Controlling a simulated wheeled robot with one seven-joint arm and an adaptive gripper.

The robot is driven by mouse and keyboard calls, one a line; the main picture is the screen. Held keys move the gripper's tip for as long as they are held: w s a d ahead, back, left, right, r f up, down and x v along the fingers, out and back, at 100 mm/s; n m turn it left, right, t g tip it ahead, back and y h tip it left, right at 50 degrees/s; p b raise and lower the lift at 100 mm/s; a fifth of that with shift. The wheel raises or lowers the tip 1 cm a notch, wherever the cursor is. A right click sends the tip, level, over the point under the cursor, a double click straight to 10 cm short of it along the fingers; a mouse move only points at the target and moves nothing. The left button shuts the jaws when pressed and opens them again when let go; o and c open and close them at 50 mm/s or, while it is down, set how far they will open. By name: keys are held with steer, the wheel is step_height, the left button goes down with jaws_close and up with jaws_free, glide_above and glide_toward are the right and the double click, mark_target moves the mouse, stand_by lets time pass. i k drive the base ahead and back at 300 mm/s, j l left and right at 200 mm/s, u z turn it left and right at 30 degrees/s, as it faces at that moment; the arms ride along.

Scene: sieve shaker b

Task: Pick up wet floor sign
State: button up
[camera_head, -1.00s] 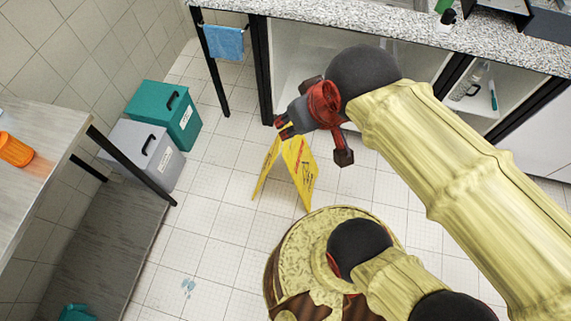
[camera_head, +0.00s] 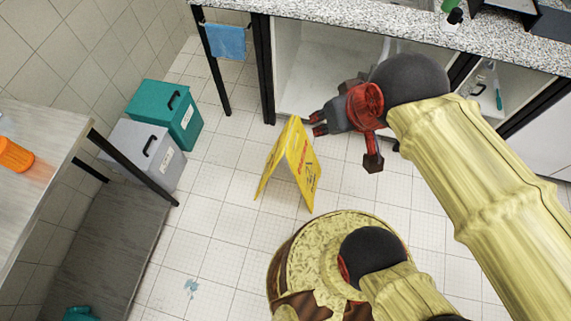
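The yellow wet floor sign (camera_head: 302,165) stands upright on the tiled floor as an A-frame, its two panels spread at the bottom.
A speckled counter (camera_head: 330,28) with open shelves below runs along the back. A green bin (camera_head: 150,105) and a grey bin (camera_head: 128,148) stand at left, beside a table (camera_head: 45,150) with an orange cup (camera_head: 15,155). A blue towel (camera_head: 225,40) hangs at the back.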

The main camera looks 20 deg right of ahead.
mark_target(305, 167)
steer(key=l+u, duration=0.1)
steer(key=u, duration=1.45)
steer(key=k+l+u, duration=0.15)
steer(key=l, duration=0.35)
steer(key=k+l+u, duration=0.15)
steer(key=k+l, duration=0.15)
steer(key=l, duration=0.15)
steer(key=k+l+u, duration=0.15)
steer(key=k+l, duration=0.15)
steer(key=l, duration=0.1)
